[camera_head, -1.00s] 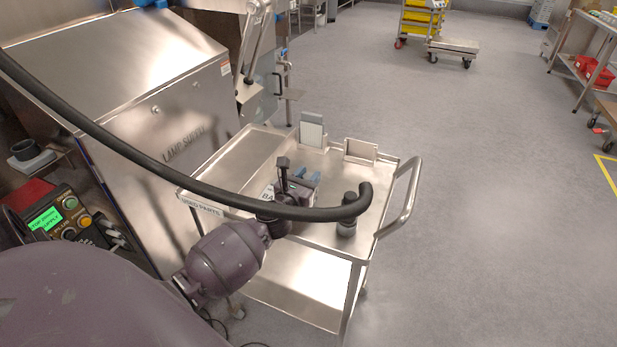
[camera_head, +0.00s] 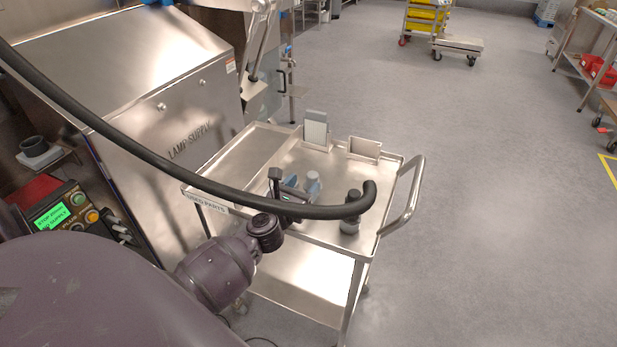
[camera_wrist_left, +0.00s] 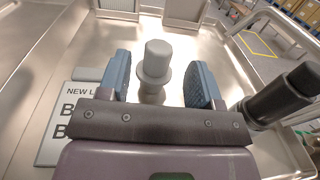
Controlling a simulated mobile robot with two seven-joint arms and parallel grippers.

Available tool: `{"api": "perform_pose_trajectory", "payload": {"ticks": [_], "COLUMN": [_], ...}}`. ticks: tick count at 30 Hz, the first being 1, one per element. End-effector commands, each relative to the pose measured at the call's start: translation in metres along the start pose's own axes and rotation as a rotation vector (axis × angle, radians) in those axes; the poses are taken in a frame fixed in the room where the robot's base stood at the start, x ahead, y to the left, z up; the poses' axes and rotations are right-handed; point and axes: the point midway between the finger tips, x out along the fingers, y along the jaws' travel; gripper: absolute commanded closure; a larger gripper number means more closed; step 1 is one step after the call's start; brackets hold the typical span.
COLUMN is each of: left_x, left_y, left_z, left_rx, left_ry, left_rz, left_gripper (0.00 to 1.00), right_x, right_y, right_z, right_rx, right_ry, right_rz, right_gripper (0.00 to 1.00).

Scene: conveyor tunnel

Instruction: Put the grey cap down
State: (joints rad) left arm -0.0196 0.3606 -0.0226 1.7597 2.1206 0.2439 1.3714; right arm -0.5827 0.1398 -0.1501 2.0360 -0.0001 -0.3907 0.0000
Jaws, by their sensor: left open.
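The grey cap (camera_wrist_left: 157,62), a stepped round piece, stands upright over the metal cart top (camera_wrist_left: 225,60) in the left wrist view. My left gripper (camera_wrist_left: 162,80) is open, with one blue finger on each side of the cap and visible gaps between. In the head view the left gripper (camera_head: 302,187) is low over the cart, partly behind a black hose, and the cap is hard to tell from the fingers. The cap's lower end is partly hidden by the gripper body in the wrist view. My right gripper is not in view.
A black hose (camera_head: 150,160) crosses in front of the cart. A dark cylinder (camera_head: 350,215) stands on the cart's right side, also close right of the gripper in the wrist view (camera_wrist_left: 280,95). A printed card (camera_wrist_left: 52,145) lies at left. Upright plates (camera_head: 316,130) stand at the back.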

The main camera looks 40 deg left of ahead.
Motion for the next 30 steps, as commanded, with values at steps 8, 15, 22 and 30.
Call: {"api": "perform_pose_trajectory", "payload": {"ticks": [8, 15, 22, 30], "left_x": [-0.022, -0.023, -0.023, -0.029], "left_y": [0.000, 0.000, 0.000, -0.009], "left_z": [0.000, 0.000, 0.000, 0.004], "left_rx": [0.000, 0.000, 0.000, 0.069], "left_ry": [0.000, -0.001, 0.000, -0.021], "left_rz": [0.001, 0.000, 0.000, -0.041], "left_gripper": [0.41, 0.41, 0.41, 0.41], "right_x": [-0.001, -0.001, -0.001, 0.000], "right_y": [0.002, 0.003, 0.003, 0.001], "right_z": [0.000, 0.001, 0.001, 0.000], "right_rx": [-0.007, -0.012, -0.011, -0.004], "right_ry": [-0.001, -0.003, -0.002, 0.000], "right_rz": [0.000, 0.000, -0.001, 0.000], "right_gripper": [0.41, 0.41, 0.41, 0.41]}}
